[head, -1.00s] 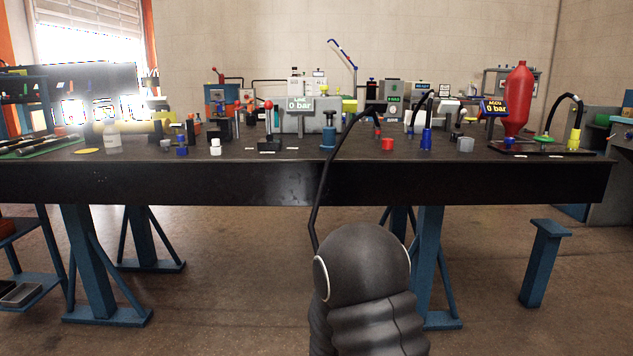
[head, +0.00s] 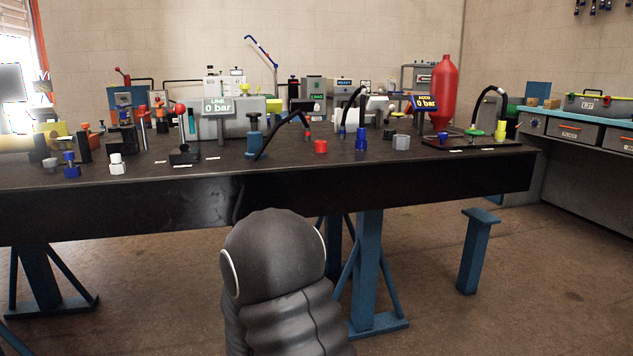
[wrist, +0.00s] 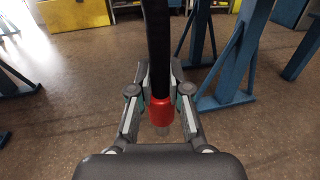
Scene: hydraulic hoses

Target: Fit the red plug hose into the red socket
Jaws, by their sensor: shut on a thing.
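The red plug (wrist: 160,115) is held between the fingers of my gripper (wrist: 162,98) in the wrist view. The black hose (wrist: 157,45) runs from it up out of that view. A black hose (head: 283,128) with a small red part at its end arcs over the table in the head view. A short red cylinder (head: 320,146) stands beside that red end; I cannot tell whether it is the red socket. My gripper is hidden behind my own arm in the head view. The wrist view has floor and table legs behind the plug.
The dark table (head: 400,178) carries a blue fitting (head: 361,139), a grey one (head: 401,142), a LINE gauge box (head: 217,105) and a red bottle (head: 445,95). Blue legs (head: 368,270) and a blue post (head: 477,250) stand on the floor. A side bench (head: 580,125) is at right.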

